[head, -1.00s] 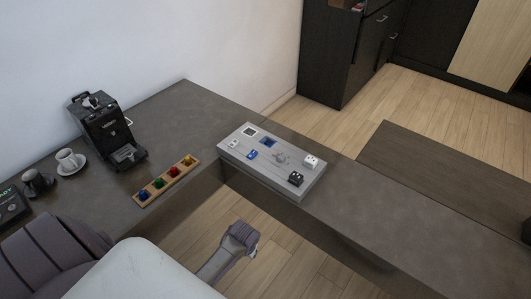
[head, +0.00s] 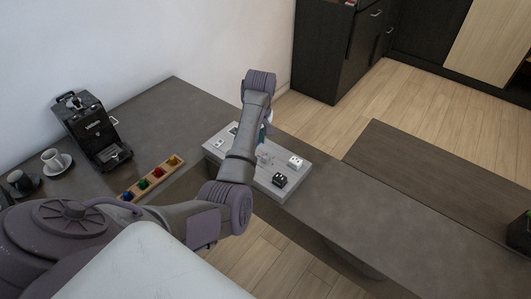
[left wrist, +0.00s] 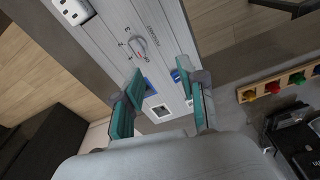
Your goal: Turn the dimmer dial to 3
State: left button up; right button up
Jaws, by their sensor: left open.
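The dimmer dial (left wrist: 139,45) is a small round knob with printed marks around it, on the light grey panel box (left wrist: 158,28). I cannot read where it points. In the head view the panel box (head: 268,190) is partly covered by my left arm. My left gripper (left wrist: 166,78) is open, its two teal fingers apart and empty. The dial shows beyond the fingertips, toward the upper left, not between them. In the head view the gripper is mostly hidden behind my arm. My right gripper is not in view.
A wooden tray (head: 175,160) with coloured pieces, a coffee machine (head: 92,130) and cups stand left. The counter right of the panel is clear.

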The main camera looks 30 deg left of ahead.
pick_arm(q)
jog(key=n+h, duration=0.1)
jog(key=n, duration=0.1)
send_near(266, 156)
notch_tip(266, 156, down, 8)
jog(key=shift+a+f, duration=0.15)
dwell(0.4)
jog(key=shift+c, duration=0.3)
grip_shut()
